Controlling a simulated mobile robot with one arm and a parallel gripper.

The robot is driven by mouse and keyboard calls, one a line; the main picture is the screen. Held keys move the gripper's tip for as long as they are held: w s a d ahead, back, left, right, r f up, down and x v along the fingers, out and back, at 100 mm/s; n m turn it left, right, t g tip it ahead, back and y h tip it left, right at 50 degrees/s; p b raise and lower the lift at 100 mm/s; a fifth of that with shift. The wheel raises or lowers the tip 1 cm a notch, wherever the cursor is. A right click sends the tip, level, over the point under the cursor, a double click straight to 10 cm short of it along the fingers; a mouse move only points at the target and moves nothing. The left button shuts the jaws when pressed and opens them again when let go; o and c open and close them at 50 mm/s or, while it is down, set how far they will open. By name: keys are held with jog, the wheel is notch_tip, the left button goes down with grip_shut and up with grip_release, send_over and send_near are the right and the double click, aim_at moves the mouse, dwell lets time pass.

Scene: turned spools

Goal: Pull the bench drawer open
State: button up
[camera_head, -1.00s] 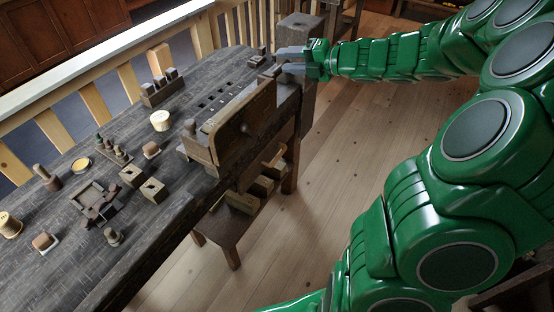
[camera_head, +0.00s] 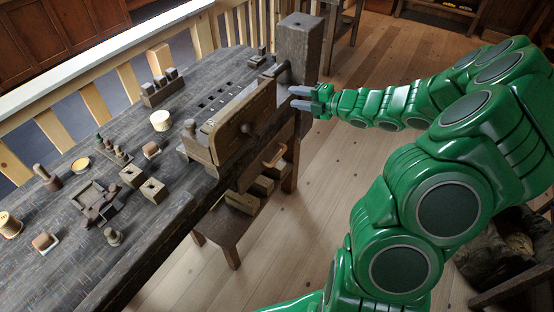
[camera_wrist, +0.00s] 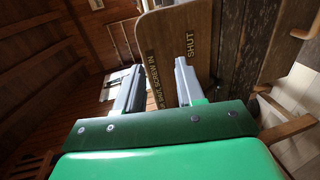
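I see no knob in the wrist view.
The bench top (camera_head: 75,235) holds several small turned pieces and blocks. A thick wooden post (camera_head: 299,42) rises beside my gripper. Below the panel, a low stool (camera_head: 222,228) and a tray with a handle (camera_head: 275,154) stand close.

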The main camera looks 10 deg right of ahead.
send_near(278, 159)
jog(key=r+x, duration=0.1)
jog(key=x, duration=0.2)
jog(key=shift+f+x, duration=0.2)
jog(key=shift+x, duration=1.1)
jog(key=shift+f+x, duration=0.2)
jog(key=shift+x, duration=1.1)
jog(key=shift+f+x, duration=0.2)
jog(key=shift+x, duration=1.1)
jog(key=shift+d, duration=0.15)
grip_shut()
